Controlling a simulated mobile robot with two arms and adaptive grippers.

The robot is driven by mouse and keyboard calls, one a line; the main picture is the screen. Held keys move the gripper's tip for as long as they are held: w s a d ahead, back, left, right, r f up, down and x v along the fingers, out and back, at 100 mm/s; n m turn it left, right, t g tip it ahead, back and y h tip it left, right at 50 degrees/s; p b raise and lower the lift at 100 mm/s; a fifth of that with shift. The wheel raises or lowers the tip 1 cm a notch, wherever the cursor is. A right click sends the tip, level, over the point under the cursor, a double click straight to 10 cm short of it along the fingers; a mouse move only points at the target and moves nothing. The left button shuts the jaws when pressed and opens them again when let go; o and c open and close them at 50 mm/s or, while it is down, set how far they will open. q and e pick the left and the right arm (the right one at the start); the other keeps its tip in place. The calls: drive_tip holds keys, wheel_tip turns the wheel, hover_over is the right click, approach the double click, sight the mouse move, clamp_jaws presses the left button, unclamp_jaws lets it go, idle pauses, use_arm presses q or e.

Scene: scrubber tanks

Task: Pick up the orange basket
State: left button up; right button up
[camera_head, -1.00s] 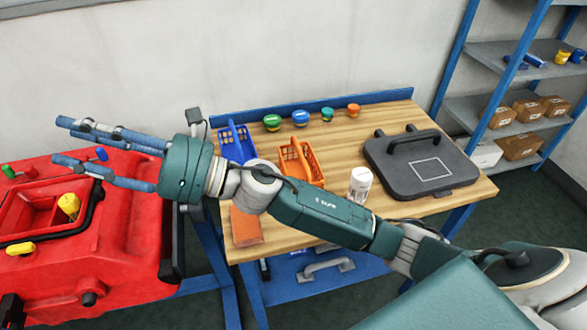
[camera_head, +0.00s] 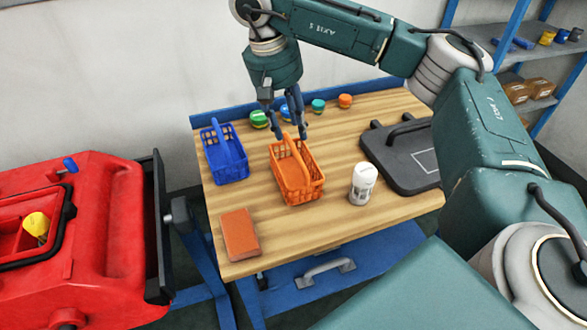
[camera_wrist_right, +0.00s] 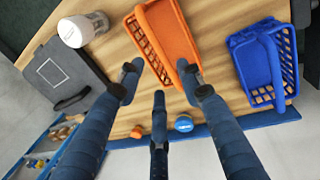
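The orange basket (camera_head: 297,184) stands upright on the wooden workbench (camera_head: 345,215), its handle raised along the middle. My right gripper (camera_head: 291,134) points down at the basket's far end, above the handle, with its fingers spread. In the right wrist view the fingers (camera_wrist_right: 162,85) are apart with nothing between them, and the orange basket (camera_wrist_right: 178,40) lies just beyond their tips. I cannot tell whether a finger touches it. My left gripper is not in view.
A blue basket (camera_head: 224,155) stands left of the orange one. A white bottle (camera_head: 362,184) and a dark case (camera_head: 408,160) are to the right. An orange-brown block (camera_head: 239,234) lies in front. Several small round containers (camera_head: 345,101) line the back. A red machine (camera_head: 105,215) stands left.

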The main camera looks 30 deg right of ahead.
sight(293, 150)
drive_tip(key=x, duration=0.3)
drive_tip(key=shift+f, duration=0.15)
drive_tip(key=p+x, duration=0.2)
drive_tip(key=x, duration=0.2)
drive_tip(key=shift+s+a, duration=0.15)
drive_tip(key=shift+f, duration=0.65)
clamp_jaws()
